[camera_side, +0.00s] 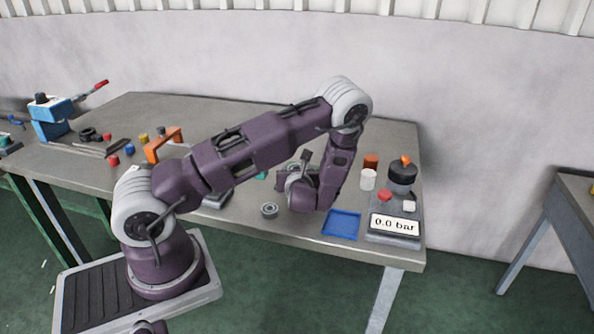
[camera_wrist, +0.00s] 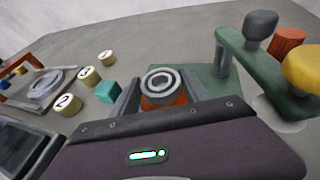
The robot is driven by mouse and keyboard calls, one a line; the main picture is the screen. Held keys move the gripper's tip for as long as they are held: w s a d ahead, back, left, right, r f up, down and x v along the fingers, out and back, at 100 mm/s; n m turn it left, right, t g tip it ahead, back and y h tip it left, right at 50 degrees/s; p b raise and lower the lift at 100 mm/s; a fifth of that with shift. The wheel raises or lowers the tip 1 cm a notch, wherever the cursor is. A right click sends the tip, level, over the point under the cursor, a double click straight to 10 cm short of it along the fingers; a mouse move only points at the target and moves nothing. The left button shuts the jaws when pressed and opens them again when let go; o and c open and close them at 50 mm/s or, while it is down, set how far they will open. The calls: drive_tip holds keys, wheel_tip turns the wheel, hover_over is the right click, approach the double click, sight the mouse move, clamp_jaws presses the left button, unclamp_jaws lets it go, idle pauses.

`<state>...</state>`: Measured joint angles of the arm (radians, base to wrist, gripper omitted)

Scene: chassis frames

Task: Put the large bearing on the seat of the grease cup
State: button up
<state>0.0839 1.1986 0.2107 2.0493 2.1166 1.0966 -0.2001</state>
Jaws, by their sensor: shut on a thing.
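My gripper (camera_wrist: 160,94) is shut, with a grey ring that looks like the large bearing (camera_wrist: 160,77) between its fingers in the wrist view. An orange-brown round part (camera_wrist: 165,99) shows just below the ring; it may be the grease cup, and I cannot tell whether the two touch. In the side view my arm's wrist hides the fingertips and what they hold. Another grey bearing (camera_side: 269,210) lies flat on the bench near its front edge, apart from my gripper.
A green fixture (camera_wrist: 240,62) with grey and yellow knobs stands close on the right in the wrist view. A teal cube (camera_wrist: 109,91) and several numbered yellow cylinders (camera_wrist: 68,104) lie left.

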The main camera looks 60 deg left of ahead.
drive_tip(key=o, duration=1.5)
drive_tip(key=shift+f, duration=0.1)
